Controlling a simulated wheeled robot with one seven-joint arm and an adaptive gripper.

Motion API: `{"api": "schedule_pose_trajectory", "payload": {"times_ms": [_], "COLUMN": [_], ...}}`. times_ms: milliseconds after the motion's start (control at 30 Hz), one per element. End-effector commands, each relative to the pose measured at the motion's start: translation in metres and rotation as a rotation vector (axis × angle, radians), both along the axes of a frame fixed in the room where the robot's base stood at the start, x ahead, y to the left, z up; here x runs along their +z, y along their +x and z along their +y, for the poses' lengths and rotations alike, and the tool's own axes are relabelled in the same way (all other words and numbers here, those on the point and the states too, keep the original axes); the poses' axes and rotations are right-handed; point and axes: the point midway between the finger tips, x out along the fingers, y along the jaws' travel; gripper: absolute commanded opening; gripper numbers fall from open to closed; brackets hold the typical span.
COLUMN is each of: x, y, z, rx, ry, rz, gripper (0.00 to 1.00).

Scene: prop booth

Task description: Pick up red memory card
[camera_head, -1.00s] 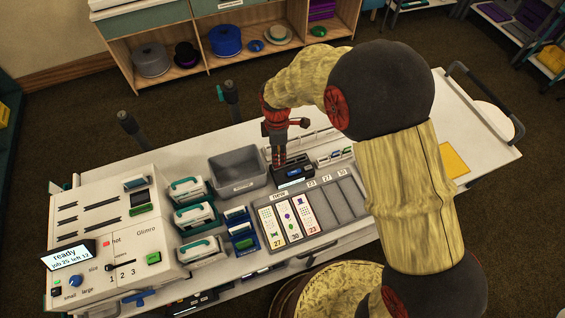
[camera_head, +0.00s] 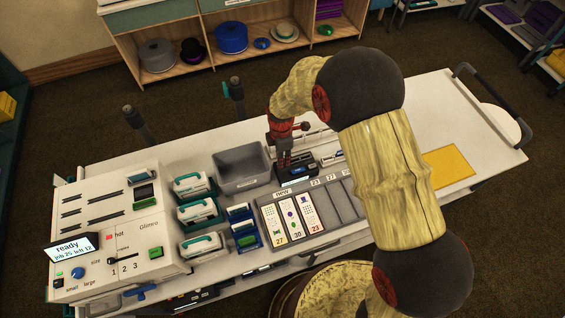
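My gripper (camera_head: 284,160) points down at the black device with a small lit screen (camera_head: 296,172), near the middle of the table. The fingertips are small and dark against the device, so I cannot tell whether they are open or touching it. I cannot make out a red memory card. A card in or under the fingers would be hidden at this size. A small rack (camera_head: 331,158) right of the device is partly covered by my arm.
A grey bin (camera_head: 242,183) stands left of the device. A grey tray (camera_head: 338,211) with several printed cards lies in front. Teal-handled cases (camera_head: 198,212) and a white machine (camera_head: 120,262) are at the left. A yellow sheet (camera_head: 449,167) lies right of my arm.

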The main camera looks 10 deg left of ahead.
Motion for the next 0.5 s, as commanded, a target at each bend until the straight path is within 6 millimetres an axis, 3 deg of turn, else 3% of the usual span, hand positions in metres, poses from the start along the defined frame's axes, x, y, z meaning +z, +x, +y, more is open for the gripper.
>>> {"api": "schedule_pose_trajectory", "payload": {"times_ms": [233, 500], "x": [-0.0031, -0.0031], "y": [0.0004, 0.0002], "z": [0.0002, 0.0002], "rx": [0.0, 0.0], "ry": [0.001, 0.001], "rz": [-0.002, -0.002], "gripper": [0.26, 0.11]}}
